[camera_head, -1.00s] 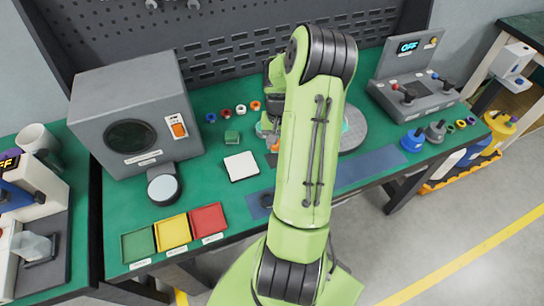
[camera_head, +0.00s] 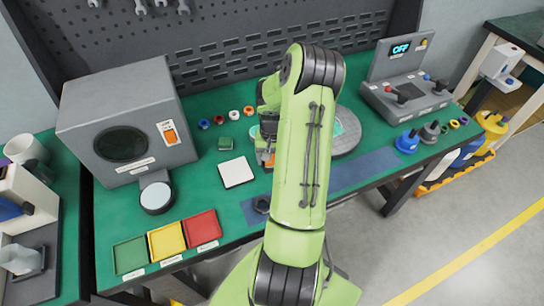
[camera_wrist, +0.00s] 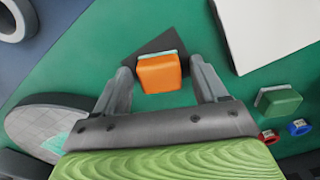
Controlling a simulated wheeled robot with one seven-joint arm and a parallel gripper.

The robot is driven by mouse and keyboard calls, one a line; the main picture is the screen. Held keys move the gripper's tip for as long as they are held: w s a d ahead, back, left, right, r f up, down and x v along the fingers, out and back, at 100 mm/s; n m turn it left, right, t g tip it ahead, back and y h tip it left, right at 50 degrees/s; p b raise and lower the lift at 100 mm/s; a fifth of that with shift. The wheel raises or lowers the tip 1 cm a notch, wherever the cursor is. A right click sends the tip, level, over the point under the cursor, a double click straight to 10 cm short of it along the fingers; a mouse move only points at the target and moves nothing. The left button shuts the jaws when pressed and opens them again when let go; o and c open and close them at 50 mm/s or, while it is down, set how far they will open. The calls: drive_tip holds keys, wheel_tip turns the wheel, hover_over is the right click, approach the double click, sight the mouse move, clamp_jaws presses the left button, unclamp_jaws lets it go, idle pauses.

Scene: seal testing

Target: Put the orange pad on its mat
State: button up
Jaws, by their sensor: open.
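The orange pad (camera_wrist: 160,73) has a pale teal layer along one side and lies between my gripper's fingers in the wrist view. My gripper (camera_wrist: 160,70) is open, with one finger on each side of the pad and gaps showing. A dark angular patch (camera_wrist: 148,50) shows around the pad; I cannot tell whether it is a mat or a shadow. In the head view a bit of orange (camera_head: 269,159) shows beside my arm, which hides most of that area. A white square plate (camera_head: 236,172) lies to its left, also in the wrist view (camera_wrist: 270,30).
A green block (camera_head: 224,143) and several coloured rings (camera_head: 219,119) lie behind the white plate. Green, yellow and red trays (camera_head: 166,241) sit at front left. A grey round plate (camera_head: 348,138) and a control box (camera_head: 404,92) stand to the right.

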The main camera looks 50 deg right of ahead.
wheel_tip(320, 180, up, 12)
drive_tip(key=p, duration=0.2)
drive_tip(key=shift+r+p, duration=0.25)
drive_tip(key=shift+p, duration=0.1)
drive_tip(key=w+a+r+n+t+h, duration=0.1)
drive_tip(key=w+a+r+n+h, duration=0.2)
drive_tip(key=a+r, duration=1)
drive_tip(key=s+a+r+n+t+y, duration=0.1)
drive_tip(key=s+a+r+n+t, duration=0.1)
drive_tip(key=s+a, duration=0.4)
drive_tip(key=s+a+r+n+t+y, duration=0.2)
drive_tip(key=s+a+n, duration=0.3)
drive_tip(key=a, duration=0.6)
drive_tip(key=shift+s+a+n+t, duration=0.3)
drive_tip(key=shift+s+a, duration=0.05)
drive_tip(key=shift+s, duration=0.05)
drive_tip(key=shift+r, duration=0.1)
